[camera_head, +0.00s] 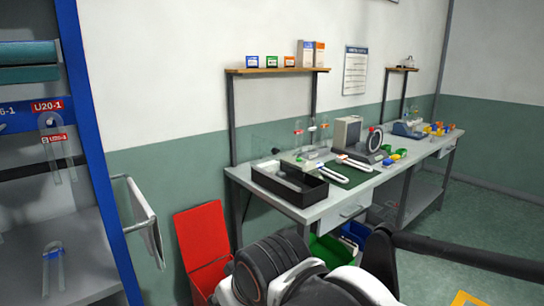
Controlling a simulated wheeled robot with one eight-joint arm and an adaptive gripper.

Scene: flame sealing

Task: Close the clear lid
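A faint see-through panel (266,139), which looks like the clear lid, stands raised behind the black open-topped box (290,194) at the left end of the workbench. Its edges are hard to make out at this distance. A small dark knob (275,151) shows near its lower edge. White and grey items lie around the box's back rim, and I cannot tell what they are. My arm's white and dark links fill the bottom middle of the view, well in front of the bench. My gripper's fingertips do not show.
The grey workbench (334,213) holds a green mat (347,176), a device with a round dark front (374,140) and glassware. A wall shelf (278,70) carries small boxes. A red open bin (203,240) stands left of the bench. A blue-framed rack (96,160) stands at the left.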

